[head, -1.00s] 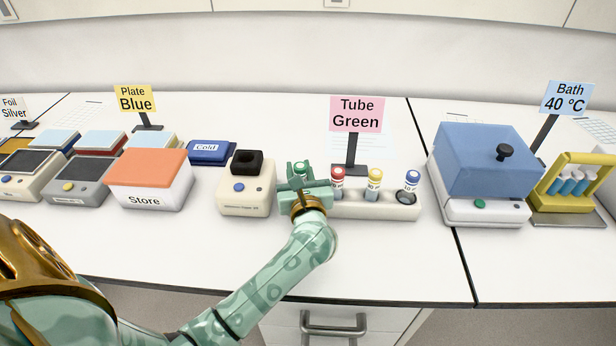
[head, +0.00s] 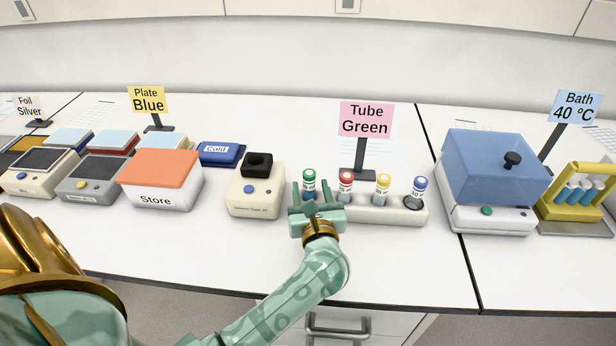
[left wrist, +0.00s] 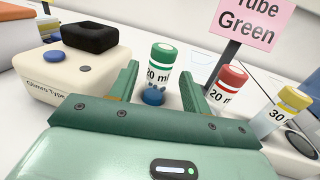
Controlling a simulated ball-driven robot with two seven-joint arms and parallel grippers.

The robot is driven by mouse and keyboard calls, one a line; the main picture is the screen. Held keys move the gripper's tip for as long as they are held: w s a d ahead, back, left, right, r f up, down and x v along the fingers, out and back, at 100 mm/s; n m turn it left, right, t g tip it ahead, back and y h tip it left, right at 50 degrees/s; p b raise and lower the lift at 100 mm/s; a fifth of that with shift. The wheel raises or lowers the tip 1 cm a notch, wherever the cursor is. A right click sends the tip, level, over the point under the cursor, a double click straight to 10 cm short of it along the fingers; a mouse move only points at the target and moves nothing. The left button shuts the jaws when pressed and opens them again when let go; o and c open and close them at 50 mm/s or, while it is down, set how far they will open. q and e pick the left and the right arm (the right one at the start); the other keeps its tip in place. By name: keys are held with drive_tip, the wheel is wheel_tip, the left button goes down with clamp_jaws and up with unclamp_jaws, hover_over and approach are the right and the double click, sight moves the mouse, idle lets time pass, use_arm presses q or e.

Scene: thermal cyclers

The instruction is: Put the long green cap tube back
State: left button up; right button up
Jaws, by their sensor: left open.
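The green-capped tube (head: 309,183) stands upright at the left end of the white tube rack (head: 378,214). It also shows in the left wrist view (left wrist: 160,70), labelled 20 ml, with blue at its lower part. My left gripper (head: 315,198) is open in front of the green-capped tube. In the left wrist view its two fingers (left wrist: 160,90) stand on either side of the tube, apart from it. The tube's foot is hidden behind the gripper. My right gripper is not in view.
Red-capped (head: 346,185), yellow-capped (head: 382,187) and blue-capped (head: 417,190) tubes stand to the right in the rack. A cream device with a black top (head: 256,190) is close on the left. The pink Tube Green sign (head: 366,119) stands behind. The bench in front is clear.

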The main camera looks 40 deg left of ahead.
use_arm(q)
drive_tip(key=v, duration=0.7)
drive_tip(key=shift+s+d+r+p, duration=0.1)
drive_tip(key=shift+s+d+p, duration=0.1)
drive_tip(key=shift+p, duration=0.2)
